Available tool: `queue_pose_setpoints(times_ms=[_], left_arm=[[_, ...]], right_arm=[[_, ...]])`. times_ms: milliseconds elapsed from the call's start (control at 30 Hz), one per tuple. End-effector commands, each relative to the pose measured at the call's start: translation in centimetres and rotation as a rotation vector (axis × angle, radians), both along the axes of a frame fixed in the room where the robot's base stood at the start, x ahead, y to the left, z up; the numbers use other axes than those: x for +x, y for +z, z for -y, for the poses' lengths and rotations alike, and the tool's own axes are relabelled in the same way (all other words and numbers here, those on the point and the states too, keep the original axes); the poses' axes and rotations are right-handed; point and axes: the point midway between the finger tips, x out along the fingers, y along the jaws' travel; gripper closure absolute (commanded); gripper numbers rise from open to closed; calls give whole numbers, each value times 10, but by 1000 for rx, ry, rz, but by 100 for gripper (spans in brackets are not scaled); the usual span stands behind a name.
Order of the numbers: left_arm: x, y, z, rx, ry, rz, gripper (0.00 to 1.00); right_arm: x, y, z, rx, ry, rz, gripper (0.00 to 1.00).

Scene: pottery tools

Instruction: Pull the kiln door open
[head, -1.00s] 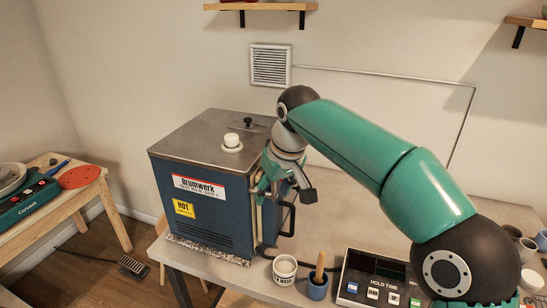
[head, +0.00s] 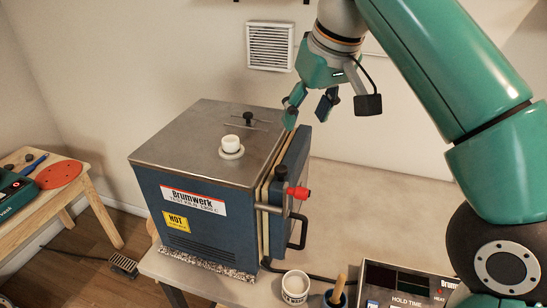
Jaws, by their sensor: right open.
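The kiln (head: 200,190) is a blue box with a grey metal top, standing on the table. Its blue door (head: 290,160) is on the right side, with a cream strip between it and the body. I cannot tell whether the door is fully closed or slightly ajar. A red-tipped latch knob (head: 300,193) and a black bar handle (head: 299,234) are at the door's near edge. My right gripper (head: 309,106) is open and empty, above the far top end of the door, away from the handle. My left gripper is not in view.
A white cup (head: 295,287), a dark pot with a wooden-handled tool (head: 336,292) and a control box (head: 405,287) stand at the table's front. The tabletop (head: 380,210) right of the door is clear. A side table (head: 75,190) stands left.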

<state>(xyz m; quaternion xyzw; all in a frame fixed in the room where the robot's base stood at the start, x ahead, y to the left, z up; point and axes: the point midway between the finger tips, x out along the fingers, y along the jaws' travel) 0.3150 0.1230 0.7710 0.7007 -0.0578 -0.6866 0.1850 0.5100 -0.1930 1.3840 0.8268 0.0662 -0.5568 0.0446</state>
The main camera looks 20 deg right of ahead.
Motion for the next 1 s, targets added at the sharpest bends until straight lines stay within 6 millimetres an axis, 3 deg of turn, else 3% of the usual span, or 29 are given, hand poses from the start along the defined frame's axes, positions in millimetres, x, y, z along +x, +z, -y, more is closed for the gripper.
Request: queue_pose_setpoints(times_ms=[167,700,1000], left_arm=[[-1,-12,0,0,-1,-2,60],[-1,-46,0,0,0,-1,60],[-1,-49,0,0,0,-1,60]], right_arm=[[10,-21,-10,1,22,-1,45],[54,-123,-23,1,32,-3,45],[66,-151,-26,1,34,0,45]])
